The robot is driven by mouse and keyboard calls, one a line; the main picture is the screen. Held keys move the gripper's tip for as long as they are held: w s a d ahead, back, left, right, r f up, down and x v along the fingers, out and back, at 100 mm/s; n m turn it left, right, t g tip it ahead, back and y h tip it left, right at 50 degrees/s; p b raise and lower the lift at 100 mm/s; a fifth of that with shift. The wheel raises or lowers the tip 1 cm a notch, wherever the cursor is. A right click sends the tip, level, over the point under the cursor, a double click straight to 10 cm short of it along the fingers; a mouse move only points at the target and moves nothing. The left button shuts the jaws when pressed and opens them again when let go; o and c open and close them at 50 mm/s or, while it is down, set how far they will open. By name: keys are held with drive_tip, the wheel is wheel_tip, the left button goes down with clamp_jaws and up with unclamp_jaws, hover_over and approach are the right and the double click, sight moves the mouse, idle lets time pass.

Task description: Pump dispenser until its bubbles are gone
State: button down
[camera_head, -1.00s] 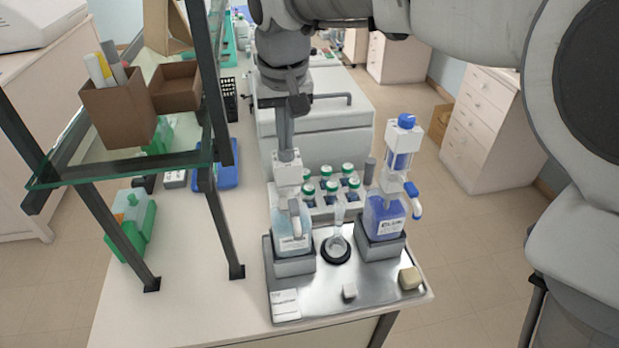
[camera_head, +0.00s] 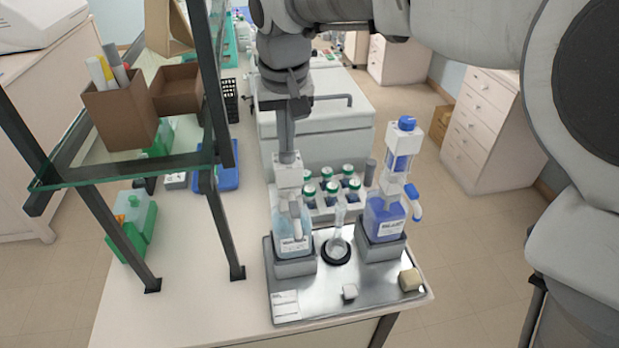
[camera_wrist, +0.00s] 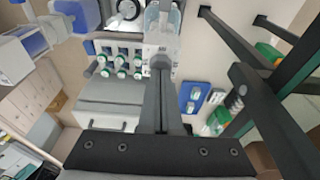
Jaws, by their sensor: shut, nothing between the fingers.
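A dispenser with pale, nearly clear liquid (camera_head: 291,228) stands upright in a grey holder on the left of a metal tray (camera_head: 340,301). It also shows in the wrist view (camera_wrist: 160,27). My gripper (camera_head: 289,151) is shut and empty, pointing down at the grey cap on top of this dispenser. In the wrist view my fingertips (camera_wrist: 160,65) meet or nearly meet the cap; I cannot tell whether they touch. A second dispenser with blue liquid (camera_head: 384,219) stands to the right on the tray. Bubbles are too small to make out in either.
A glass vessel on a black ring (camera_head: 336,251) stands between the dispensers. A rack of green-capped bottles (camera_head: 327,207) is behind them. A glass shelf on dark posts (camera_head: 230,230) stands to the left.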

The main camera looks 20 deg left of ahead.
drive_tip(key=shift+r+p, duration=2.15)
drive_tip(key=shift+r, duration=0.6)
wheel_tip(320, 180, up, 5)
drive_tip(key=p, duration=0.4)
